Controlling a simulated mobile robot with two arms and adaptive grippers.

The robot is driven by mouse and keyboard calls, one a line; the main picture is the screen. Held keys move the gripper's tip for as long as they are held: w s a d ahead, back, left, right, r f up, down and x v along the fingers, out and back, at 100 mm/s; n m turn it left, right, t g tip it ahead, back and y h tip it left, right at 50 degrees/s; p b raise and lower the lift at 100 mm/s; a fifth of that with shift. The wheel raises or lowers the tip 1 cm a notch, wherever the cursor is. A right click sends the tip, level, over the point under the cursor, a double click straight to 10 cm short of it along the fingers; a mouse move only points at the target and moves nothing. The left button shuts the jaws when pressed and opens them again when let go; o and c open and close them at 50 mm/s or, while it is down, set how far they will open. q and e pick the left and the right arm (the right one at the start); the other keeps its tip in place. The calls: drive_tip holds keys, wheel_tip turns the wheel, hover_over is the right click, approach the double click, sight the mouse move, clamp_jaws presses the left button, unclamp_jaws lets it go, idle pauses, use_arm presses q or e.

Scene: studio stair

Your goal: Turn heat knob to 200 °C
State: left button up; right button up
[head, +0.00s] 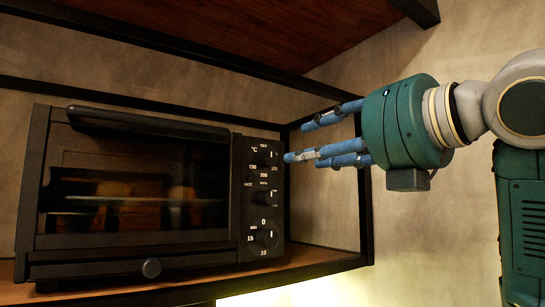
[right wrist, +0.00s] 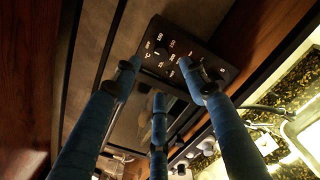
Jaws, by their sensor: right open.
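A black toaster oven (head: 140,190) stands on a shelf in the head view, with a column of knobs on its right-hand panel. The heat knob (head: 267,156) is the top one, with °C and temperature numbers around it. Its pale mark is small, and I cannot tell its exact setting. My right gripper (head: 299,142) is open and empty, just right of the heat knob, its blue fingers pointing at the panel. They look apart from the knob. In the right wrist view the numbered panel (right wrist: 212,64) shows beyond the spread fingers. My left gripper is not in view.
Below the heat knob are a middle knob (head: 266,198) and a lower timer knob (head: 264,237). The dark shelf frame (head: 366,215) has an upright right of the oven, near my fingers. A wooden board (head: 230,28) lies above. The speckled counter (right wrist: 285,85) shows in the right wrist view.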

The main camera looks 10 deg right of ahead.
sight(272, 158)
drive_tip(key=p+x, duration=0.2)
drive_tip(key=x, duration=0.6)
drive_tip(key=shift+w+a+p, duration=0.2)
drive_tip(key=shift+p, duration=0.2)
drive_tip(key=shift+w+a, duration=0.2)
drive_tip(key=shift+w, duration=0.4)
drive_tip(key=shift+w+f, duration=0.1)
drive_tip(key=c, duration=0.4)
clamp_jaws()
drive_tip(key=shift+o, duration=2)
unclamp_jaws()
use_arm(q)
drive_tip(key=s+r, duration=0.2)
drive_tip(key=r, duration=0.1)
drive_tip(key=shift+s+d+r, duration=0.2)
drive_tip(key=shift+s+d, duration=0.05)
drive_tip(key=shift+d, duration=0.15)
use_arm(e)
drive_tip(key=v, duration=1.2)
